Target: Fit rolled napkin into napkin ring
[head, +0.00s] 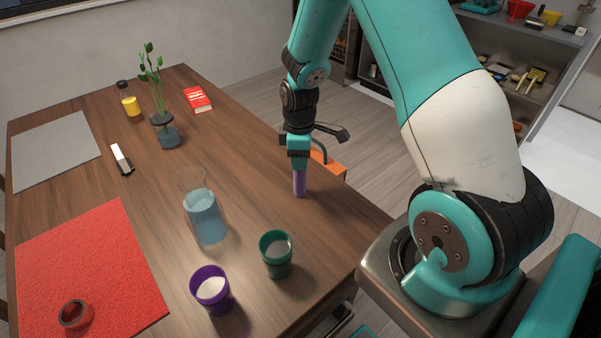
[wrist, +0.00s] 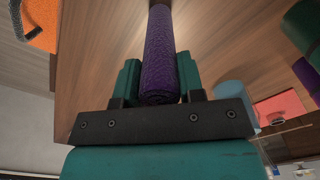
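A purple rolled napkin (head: 299,183) hangs upright from my gripper (head: 299,158) near the table's right edge. In the wrist view the purple roll (wrist: 158,50) runs between the two green fingers of my gripper (wrist: 157,82), which press on it from both sides. Its lower end is at or just above the wood; I cannot tell which. A dark red ring (head: 75,314), taken as the napkin ring, lies on the red mat (head: 120,270) at the lower left, far from my gripper.
A glass jug of blue liquid (head: 205,215), a purple cup (head: 211,289) and a green cup (head: 276,254) stand between my gripper and the ring. A plant vase (head: 168,135), yellow bottle (head: 130,104), red book (head: 197,99), white-and-black object (head: 122,160) and grey mat (head: 55,148) lie farther back.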

